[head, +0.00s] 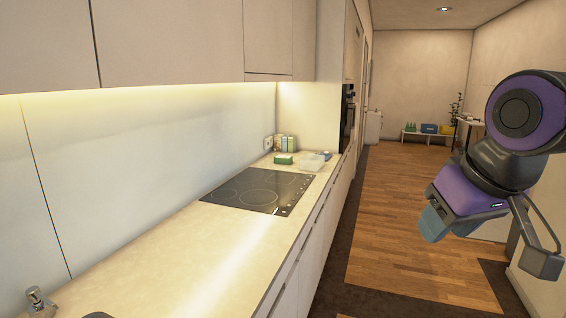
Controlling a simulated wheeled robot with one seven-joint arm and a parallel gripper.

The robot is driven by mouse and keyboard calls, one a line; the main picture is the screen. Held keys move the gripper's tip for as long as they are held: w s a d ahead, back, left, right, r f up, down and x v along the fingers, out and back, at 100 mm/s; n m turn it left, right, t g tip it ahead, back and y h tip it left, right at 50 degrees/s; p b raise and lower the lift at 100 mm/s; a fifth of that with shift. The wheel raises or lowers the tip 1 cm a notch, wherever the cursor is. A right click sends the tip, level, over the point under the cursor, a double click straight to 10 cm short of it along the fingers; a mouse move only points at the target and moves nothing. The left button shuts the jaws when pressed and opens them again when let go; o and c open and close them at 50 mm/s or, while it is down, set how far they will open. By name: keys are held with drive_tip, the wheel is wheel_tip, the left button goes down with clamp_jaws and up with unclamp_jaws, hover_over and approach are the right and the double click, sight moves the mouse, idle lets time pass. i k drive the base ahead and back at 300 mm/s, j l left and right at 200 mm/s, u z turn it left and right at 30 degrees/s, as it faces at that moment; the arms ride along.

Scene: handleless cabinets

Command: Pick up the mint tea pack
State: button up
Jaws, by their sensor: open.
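A small green pack (283,159) lies on the counter just past the far end of the cooktop. Several small upright packs (285,143) in green and pale colours stand behind it against the end panel. They are far off and too small to read, so I cannot tell which is the mint tea pack. My gripper (487,243) hangs in the air at the right, over the floor side, well apart from the counter and these packs. It is open, with nothing seen between its fingers.
The pale counter (190,240) runs along the left, with a black cooktop (258,190) set in it. A clear container (312,161) stands beside the green pack. Upper cabinets (170,40) hang above. The wooden floor (415,210) is open; a low bench (428,134) stands far back.

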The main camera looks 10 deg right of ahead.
sight(278, 159)
drive_tip(key=i+l+z, duration=0.1)
drive_tip(key=l, duration=0.25)
drive_tip(key=i+l+z, duration=0.1)
drive_tip(key=i+l, duration=0.15)
drive_tip(key=i+l+z, duration=0.15)
drive_tip(key=l, duration=0.3)
drive_tip(key=i+l+z, duration=0.25)
drive_tip(key=i, duration=0.35)
drive_tip(key=i+l+z, duration=0.25)
drive_tip(key=i, duration=0.35)
drive_tip(key=i+l+z, duration=0.1)
drive_tip(key=i+z, duration=0.15)
drive_tip(key=i, duration=0.35)
drive_tip(key=i+l+u, duration=0.1)
drive_tip(key=i, duration=1.5)
drive_tip(key=i+u, duration=0.55)
drive_tip(key=u, duration=0.15)
drive_tip(key=i+u, duration=0.35)
drive_tip(key=i+j+u, duration=0.1)
drive_tip(key=u, duration=0.35)
drive_tip(key=i+u, duration=0.2)
drive_tip(key=u, duration=0.3)
drive_tip(key=i+u, duration=0.2)
drive_tip(key=u, duration=0.25)
drive_tip(key=i+l+u, duration=0.1)
drive_tip(key=u, duration=0.35)
